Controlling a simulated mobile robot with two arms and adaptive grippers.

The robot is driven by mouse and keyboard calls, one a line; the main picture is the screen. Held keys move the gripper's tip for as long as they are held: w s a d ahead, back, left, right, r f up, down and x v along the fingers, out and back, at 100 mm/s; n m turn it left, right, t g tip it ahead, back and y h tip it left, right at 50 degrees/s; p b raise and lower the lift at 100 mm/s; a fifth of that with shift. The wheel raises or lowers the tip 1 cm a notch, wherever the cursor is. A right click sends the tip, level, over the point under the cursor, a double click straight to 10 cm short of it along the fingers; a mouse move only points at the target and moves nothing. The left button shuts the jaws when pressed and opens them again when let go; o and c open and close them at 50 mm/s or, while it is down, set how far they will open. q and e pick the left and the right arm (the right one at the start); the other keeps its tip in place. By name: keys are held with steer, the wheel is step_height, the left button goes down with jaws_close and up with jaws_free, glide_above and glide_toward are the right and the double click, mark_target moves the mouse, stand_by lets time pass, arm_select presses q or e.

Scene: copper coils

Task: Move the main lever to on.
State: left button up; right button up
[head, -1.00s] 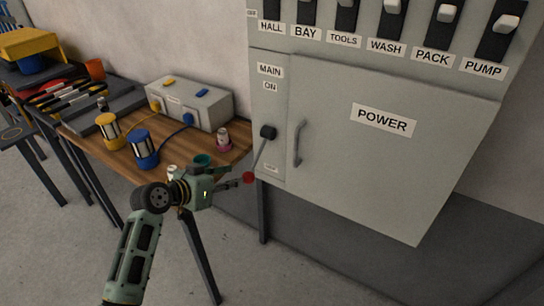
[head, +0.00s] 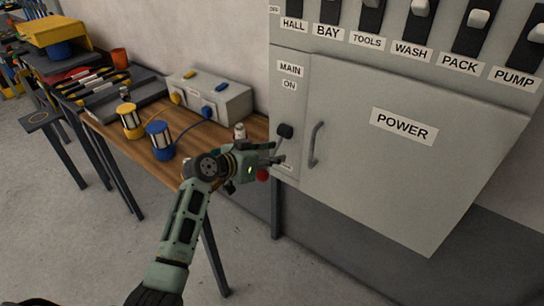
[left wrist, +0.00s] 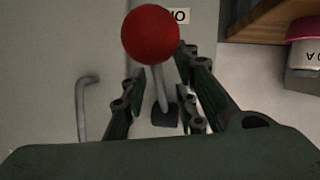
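The main lever (head: 262,174) is a thin grey shaft with a red ball knob, hinged at a black pivot (head: 285,130) on the grey power cabinet's left strip. It hangs down, knob low, below the ON label (head: 289,86). My left gripper (head: 276,153) is at the lever, between pivot and knob, and hides part of the shaft. In the left wrist view the red knob (left wrist: 150,35) is at the top and the pivot (left wrist: 165,113) lower down. The open fingers (left wrist: 160,88) stand on both sides of the shaft, with gaps visible. My right gripper is not in view.
The cabinet door (head: 400,170) has a grey handle (head: 316,145) just right of the lever. A wooden table (head: 160,172) with two lanterns and a grey box (head: 212,97) stands to the left, close to my arm. Breaker switches line the cabinet above.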

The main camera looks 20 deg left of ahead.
arm_select(q)
steer(key=shift+c, duration=0.2)
jaws_close()
steer(key=shift+f, duration=0.15)
